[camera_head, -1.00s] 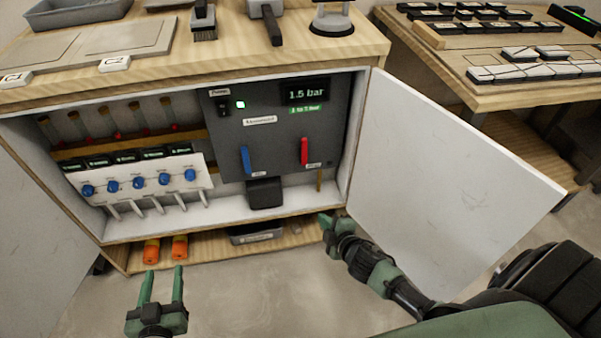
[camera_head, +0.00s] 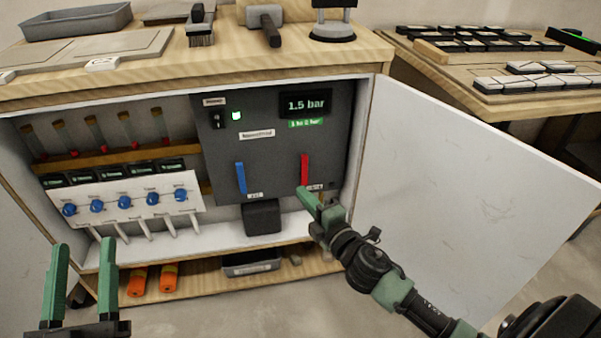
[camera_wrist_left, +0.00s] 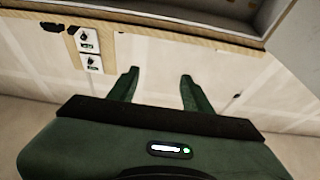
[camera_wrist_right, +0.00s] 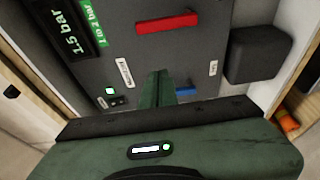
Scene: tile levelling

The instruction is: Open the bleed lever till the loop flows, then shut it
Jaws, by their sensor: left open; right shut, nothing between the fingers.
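The dark grey panel (camera_head: 270,150) in the open cabinet carries a blue lever (camera_head: 240,178) and a red lever (camera_head: 304,168), both hanging down. Their small labels are too blurred to read, so I cannot tell which is the bleed lever. The display (camera_head: 306,104) reads 1.5 bar. Several flow tubes (camera_head: 94,131) with red marks inside stand at left. My right gripper (camera_head: 305,196) is shut and empty, just below the red lever; contact is unclear. The red lever also shows in the right wrist view (camera_wrist_right: 168,22). My left gripper (camera_head: 85,250) is open and empty, low at left.
Several blue knobs (camera_head: 124,202) sit on a white manifold (camera_head: 110,190) at left. A black box (camera_head: 262,217) is below the panel. The open white door (camera_head: 450,190) stands to the right of my right arm. Orange cylinders (camera_head: 168,277) and a tray (camera_head: 250,265) lie on the lower shelf.

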